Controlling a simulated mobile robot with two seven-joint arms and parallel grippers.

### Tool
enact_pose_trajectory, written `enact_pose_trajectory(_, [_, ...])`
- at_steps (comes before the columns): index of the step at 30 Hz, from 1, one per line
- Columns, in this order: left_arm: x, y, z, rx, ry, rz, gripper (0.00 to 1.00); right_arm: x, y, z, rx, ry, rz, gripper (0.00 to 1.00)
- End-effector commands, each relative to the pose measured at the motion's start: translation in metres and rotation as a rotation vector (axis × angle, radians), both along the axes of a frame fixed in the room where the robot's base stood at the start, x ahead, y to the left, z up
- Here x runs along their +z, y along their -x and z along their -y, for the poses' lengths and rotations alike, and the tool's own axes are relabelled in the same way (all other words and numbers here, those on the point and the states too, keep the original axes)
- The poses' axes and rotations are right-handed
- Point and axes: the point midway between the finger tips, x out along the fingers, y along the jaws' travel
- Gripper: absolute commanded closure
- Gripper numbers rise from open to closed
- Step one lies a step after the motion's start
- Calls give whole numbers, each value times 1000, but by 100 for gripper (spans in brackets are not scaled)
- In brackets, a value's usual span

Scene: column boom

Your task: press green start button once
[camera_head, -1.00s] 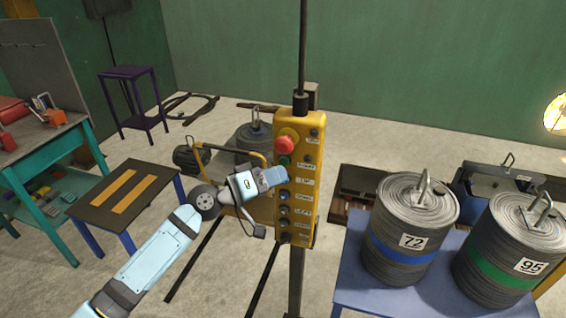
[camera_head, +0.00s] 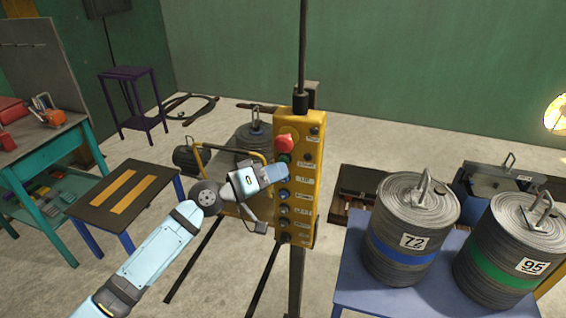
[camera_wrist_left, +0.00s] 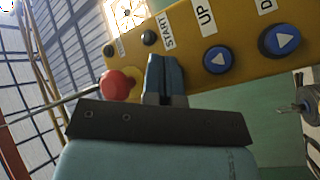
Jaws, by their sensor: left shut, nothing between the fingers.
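The yellow control box (camera_head: 313,170) hangs upright in the middle of the head view, with a red mushroom button (camera_head: 286,143) near its top. The green start button (camera_head: 284,159) shows just below the red one, close above my gripper's tip. My left gripper (camera_head: 286,172) is shut and empty, with its fingertips at the box's front; I cannot tell whether they touch it. In the left wrist view, the shut fingers (camera_wrist_left: 165,62) lie between the red button (camera_wrist_left: 118,85) and a blue arrow button (camera_wrist_left: 220,60), below the START label (camera_wrist_left: 168,30). They hide the green button there.
More blue buttons (camera_head: 284,197) run down the box below my gripper. A low dark table (camera_head: 150,172) stands at the left.

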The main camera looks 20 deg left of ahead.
Motion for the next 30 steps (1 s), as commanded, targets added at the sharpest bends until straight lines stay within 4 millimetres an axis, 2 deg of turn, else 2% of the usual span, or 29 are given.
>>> enact_pose_trajectory(30, [0, -9, 0, 0, -1, 1, 100, -7, 1, 0, 0, 1, -3, 57])
